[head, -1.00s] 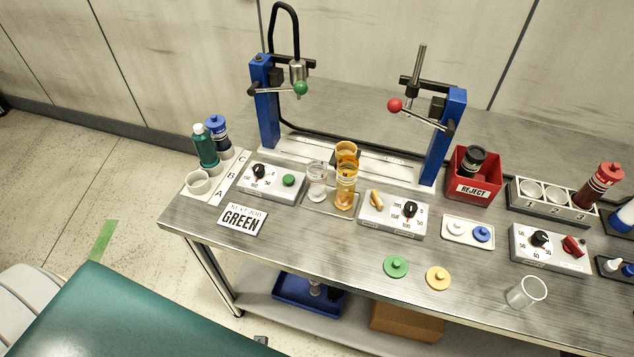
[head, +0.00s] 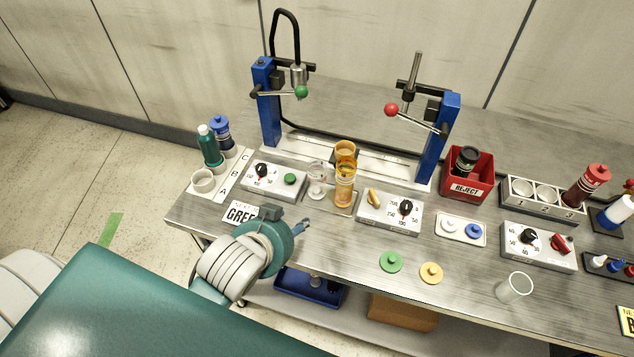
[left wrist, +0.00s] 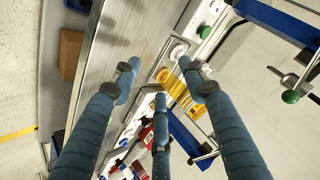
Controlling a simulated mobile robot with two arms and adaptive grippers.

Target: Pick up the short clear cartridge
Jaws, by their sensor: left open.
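A short clear cartridge (head: 317,182) stands on a small tray (head: 342,210) to the left of two amber cartridges (head: 344,186), one behind the other. In the left wrist view, a pale round shape (left wrist: 178,50) beside the amber (left wrist: 187,97) appears to be it, partly behind a finger. Another clear, open-topped cylinder (head: 515,288) stands near the front right of the bench. My left gripper (head: 303,226) is at the bench's front edge, in front of the tray and apart from the cartridge. Its blue fingers (left wrist: 158,85) are spread and empty. My right gripper is not in view.
A dial box (head: 272,181) stands left of the tray, another (head: 390,212) right of it. The left pump's blue post (head: 266,103) and green-tipped lever (head: 301,92) are behind. My arm partly covers the GREEN sign (head: 238,213).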

